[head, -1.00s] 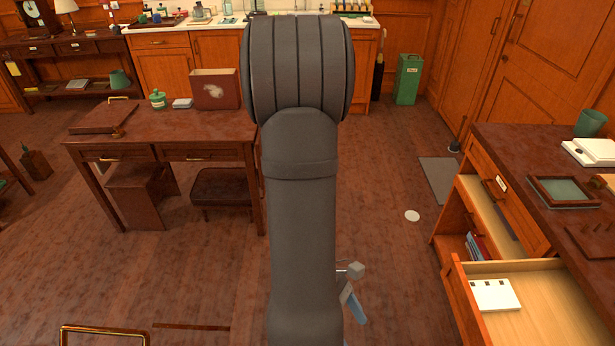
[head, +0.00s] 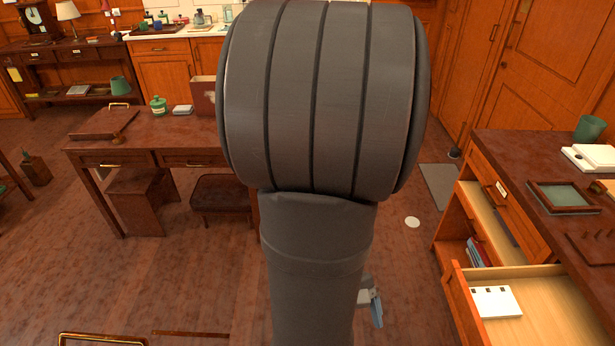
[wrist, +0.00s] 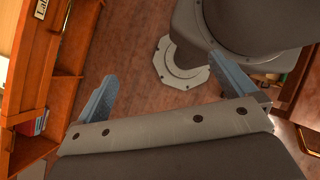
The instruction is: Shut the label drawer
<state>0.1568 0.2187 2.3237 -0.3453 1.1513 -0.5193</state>
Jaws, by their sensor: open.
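The label drawer (head: 556,312) stands pulled out from the desk at the lower right of the head view. It shows a pale wood inside and a white card with black marks (head: 495,301). In the wrist view its front panel (wrist: 27,62) is at the left edge, with a label plate (wrist: 41,8) cut off at the top, starting "Lab". My gripper (wrist: 163,68) is open and empty, its two blue-grey fingers spread apart to the right of the drawer front, not touching it. In the head view my arm hides most of the gripper; one blue finger (head: 376,312) shows left of the drawer.
The right desk (head: 510,150) bears a framed tray (head: 566,196), a green cup (head: 589,128) and a white box. Below its top is a cubby with books (head: 478,252). Another desk (head: 150,135) stands at the left. Floor between the desks is mostly clear, with a white disc (head: 412,222).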

